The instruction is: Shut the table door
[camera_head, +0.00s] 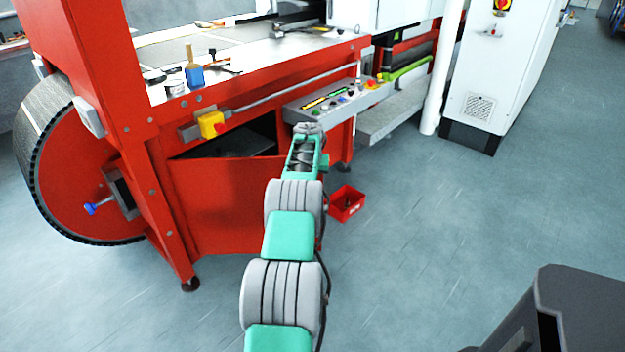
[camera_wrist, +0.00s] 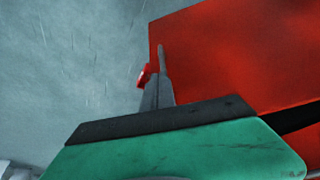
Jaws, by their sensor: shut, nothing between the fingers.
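The table door (camera_head: 225,205) is a red panel on the front of the red machine table. It stands swung outward, with a dark gap (camera_head: 230,143) above its slanting top edge. My arm crosses in front of its right end and hides part of it. In the wrist view a red panel (camera_wrist: 230,55), which looks like the door, fills the right side. My gripper (camera_wrist: 161,48) is shut and empty, with its fingers overlapping the panel's left edge. I cannot tell whether they touch it. The head view does not show the fingers clearly.
A small red bin (camera_head: 346,203) stands on the floor right of my arm. A control panel (camera_head: 335,98) with buttons and a yellow switch box (camera_head: 212,124) project from the table front. A white cabinet (camera_head: 505,75) stands at the back right. The floor (camera_head: 440,215) between is clear.

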